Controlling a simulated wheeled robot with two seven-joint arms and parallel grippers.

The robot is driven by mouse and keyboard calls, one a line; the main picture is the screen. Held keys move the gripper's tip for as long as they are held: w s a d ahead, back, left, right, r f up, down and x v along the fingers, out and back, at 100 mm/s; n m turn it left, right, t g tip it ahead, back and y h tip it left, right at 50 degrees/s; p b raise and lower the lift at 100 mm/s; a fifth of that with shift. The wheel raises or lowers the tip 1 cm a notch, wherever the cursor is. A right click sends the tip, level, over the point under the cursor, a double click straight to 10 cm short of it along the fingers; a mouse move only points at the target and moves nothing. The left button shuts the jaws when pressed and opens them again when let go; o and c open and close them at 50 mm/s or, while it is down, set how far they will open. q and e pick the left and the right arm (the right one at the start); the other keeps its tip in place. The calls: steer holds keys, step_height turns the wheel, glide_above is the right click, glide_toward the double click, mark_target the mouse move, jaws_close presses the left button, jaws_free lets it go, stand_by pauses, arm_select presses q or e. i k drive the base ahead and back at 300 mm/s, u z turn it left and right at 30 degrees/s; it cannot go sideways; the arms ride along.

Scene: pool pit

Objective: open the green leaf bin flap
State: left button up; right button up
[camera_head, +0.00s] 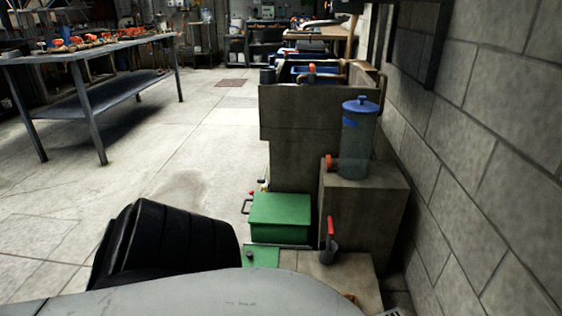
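A green metal box (281,219), which looks like the leaf bin, sits low beside the concrete blocks, right of the picture's middle. A dark handle (245,207) sticks out at its left side, with a small red knob (251,194) near its back left corner. A lower green panel (263,257) with a small dark knob shows just in front of it, partly hidden by my pale body. I cannot tell which green part is the flap or whether it stands open. Neither of my grippers is in view.
A concrete block (362,215) right of the bin carries a clear canister (358,145) with a blue lid. A red-handled valve (330,240) stands in front of it. A block wall (485,150) closes the right side. A workbench (100,95) stands at left; the floor between is open.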

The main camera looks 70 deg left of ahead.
mark_target(293, 210)
steer(key=z, duration=0.45)
steer(key=k, duration=1.5)
steer(key=u, duration=2.3)
steer(key=i, duration=0.5)
steer(key=z, duration=0.05)
